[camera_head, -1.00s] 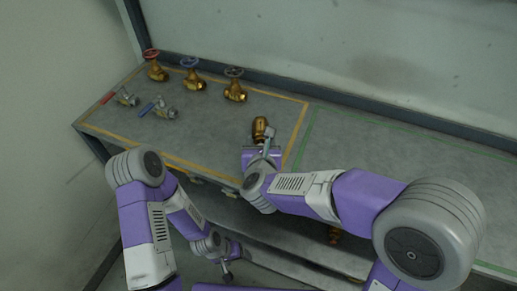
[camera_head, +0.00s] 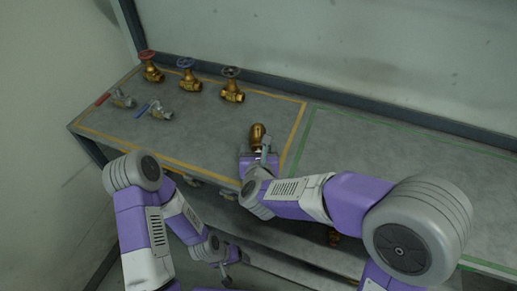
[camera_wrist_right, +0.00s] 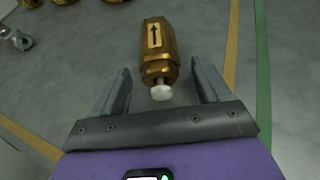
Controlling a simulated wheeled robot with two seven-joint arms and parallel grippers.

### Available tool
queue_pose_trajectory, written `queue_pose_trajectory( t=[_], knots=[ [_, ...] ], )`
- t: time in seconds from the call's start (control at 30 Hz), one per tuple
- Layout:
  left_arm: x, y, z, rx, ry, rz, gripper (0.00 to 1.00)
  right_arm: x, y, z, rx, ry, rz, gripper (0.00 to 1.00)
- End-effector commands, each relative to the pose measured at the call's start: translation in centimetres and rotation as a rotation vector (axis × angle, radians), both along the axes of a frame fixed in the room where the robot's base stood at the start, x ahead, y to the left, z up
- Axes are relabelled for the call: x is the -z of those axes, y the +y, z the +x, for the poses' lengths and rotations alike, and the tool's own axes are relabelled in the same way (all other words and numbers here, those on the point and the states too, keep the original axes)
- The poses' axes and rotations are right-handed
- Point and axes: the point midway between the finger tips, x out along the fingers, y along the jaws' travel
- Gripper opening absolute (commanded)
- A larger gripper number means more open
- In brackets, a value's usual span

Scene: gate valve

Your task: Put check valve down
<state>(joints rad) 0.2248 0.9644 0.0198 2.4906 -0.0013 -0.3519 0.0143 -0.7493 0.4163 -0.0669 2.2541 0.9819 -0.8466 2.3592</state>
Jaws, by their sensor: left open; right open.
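The check valve (camera_head: 257,134) is a brass body on the table, inside the yellow-outlined area near its right line. In the right wrist view the check valve (camera_wrist_right: 158,50) shows a black arrow label and a pale round end facing my gripper. My right gripper (camera_head: 264,150) is open, just in front of the valve. In the wrist view its two fingers (camera_wrist_right: 160,88) stand apart on either side of the valve's near end, with gaps on both sides. My left gripper (camera_head: 226,270) is low, below the table's front edge, open and away from the valve.
Gate valves with a red wheel (camera_head: 151,66), a blue wheel (camera_head: 187,75) and a dark wheel (camera_head: 232,85) stand at the back left. Two ball valves, one red-handled (camera_head: 121,98) and one blue-handled (camera_head: 158,110), lie left. The green-outlined area (camera_head: 400,160) looks clear where visible.

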Motion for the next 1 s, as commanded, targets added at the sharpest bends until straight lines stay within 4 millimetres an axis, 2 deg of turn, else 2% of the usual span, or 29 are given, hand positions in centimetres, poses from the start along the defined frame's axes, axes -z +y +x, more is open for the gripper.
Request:
queue_pose_trajectory(
  t=[0.2, 0.7, 0.83, 1.0],
  knots=[
    [-0.6, 0.0, 0.0, 0.000, 0.000, 0.000, 0.74, -0.5, 0.0, -0.1, -0.001, 0.000, -0.001, 0.76],
    [-2.3, 0.0, 0.0, 0.000, 0.000, 0.000, 0.74, -4.3, -0.7, -9.4, -0.003, -0.002, 0.000, 0.76],
    [-2.6, 0.0, 0.0, 0.000, 0.000, 0.000, 0.74, -4.8, -0.8, -10.6, -0.002, -0.001, 0.001, 0.76],
    [-2.6, 0.0, 0.0, 0.000, 0.000, 0.000, 0.74, -4.9, -0.9, -11.1, 0.000, 0.000, 0.000, 0.76]
  ],
)
